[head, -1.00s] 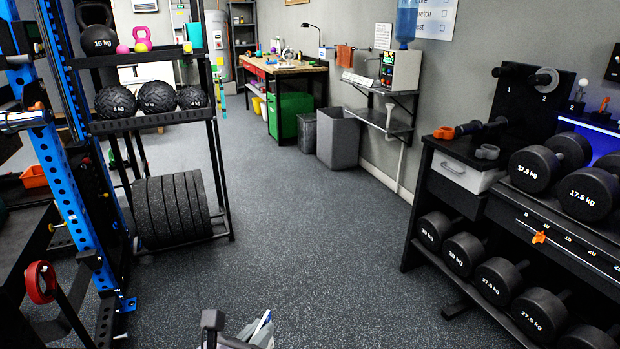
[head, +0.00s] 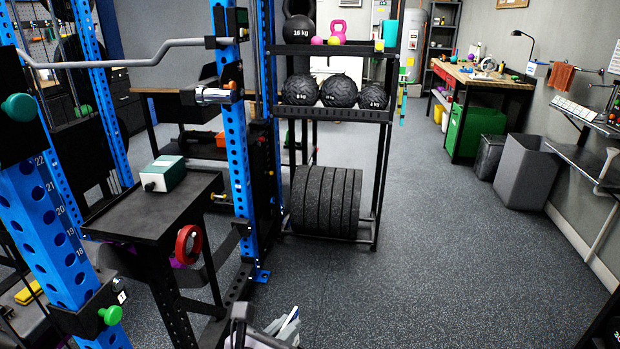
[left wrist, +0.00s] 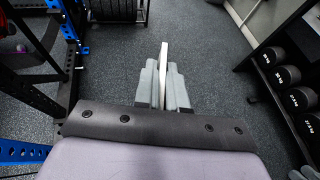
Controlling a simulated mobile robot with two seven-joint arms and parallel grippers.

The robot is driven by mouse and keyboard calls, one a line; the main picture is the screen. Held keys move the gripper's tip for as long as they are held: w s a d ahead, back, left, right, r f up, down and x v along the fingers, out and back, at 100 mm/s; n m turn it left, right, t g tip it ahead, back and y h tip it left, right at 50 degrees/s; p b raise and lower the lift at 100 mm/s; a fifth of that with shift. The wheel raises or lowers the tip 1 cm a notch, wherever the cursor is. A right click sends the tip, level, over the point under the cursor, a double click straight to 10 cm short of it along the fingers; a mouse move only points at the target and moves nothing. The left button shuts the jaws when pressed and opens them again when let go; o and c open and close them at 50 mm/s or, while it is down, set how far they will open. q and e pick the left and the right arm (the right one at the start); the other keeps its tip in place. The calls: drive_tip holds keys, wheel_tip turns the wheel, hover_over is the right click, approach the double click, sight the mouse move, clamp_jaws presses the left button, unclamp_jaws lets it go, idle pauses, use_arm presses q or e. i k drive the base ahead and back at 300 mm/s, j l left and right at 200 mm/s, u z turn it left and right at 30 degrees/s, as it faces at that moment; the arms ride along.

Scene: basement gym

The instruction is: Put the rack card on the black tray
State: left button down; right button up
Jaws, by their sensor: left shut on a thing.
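My left gripper (left wrist: 164,88) is shut on a thin pale card, the rack card (left wrist: 163,56), seen nearly edge-on between the grey fingers in the left wrist view. In the head view, my left gripper (head: 280,329) shows at the bottom edge, partly cut off; the card's printed face cannot be read. A black flat tray-like top (head: 150,222) stands at the left by the blue rack, well apart from the gripper. A green and white box (head: 163,174) sits on its far part; its near part is bare. My right gripper is not in view.
Blue rack uprights (head: 238,130) and a red ring knob (head: 189,245) are close to the black top. A shelf with black balls (head: 340,91) and upright plates (head: 325,200) stands behind. The floor (head: 440,250) at the centre right is open.

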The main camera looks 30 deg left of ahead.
sight(151, 212)
drive_tip(key=i+u, duration=0.2)
drive_tip(key=u, duration=0.25)
drive_tip(key=i+l+u, duration=0.2)
drive_tip(key=u, duration=0.25)
drive_tip(key=i+l+u, duration=0.15)
drive_tip(key=u, duration=0.35)
drive_tip(key=i+l+u, duration=0.45)
drive_tip(key=l+u, duration=0.2)
drive_tip(key=u, duration=0.3)
drive_tip(key=i+l+u, duration=0.2)
drive_tip(key=l, duration=0.2)
drive_tip(key=l+u, duration=0.25)
drive_tip(key=l, duration=0.15)
drive_tip(key=i+l+u, duration=0.2)
drive_tip(key=l, duration=0.25)
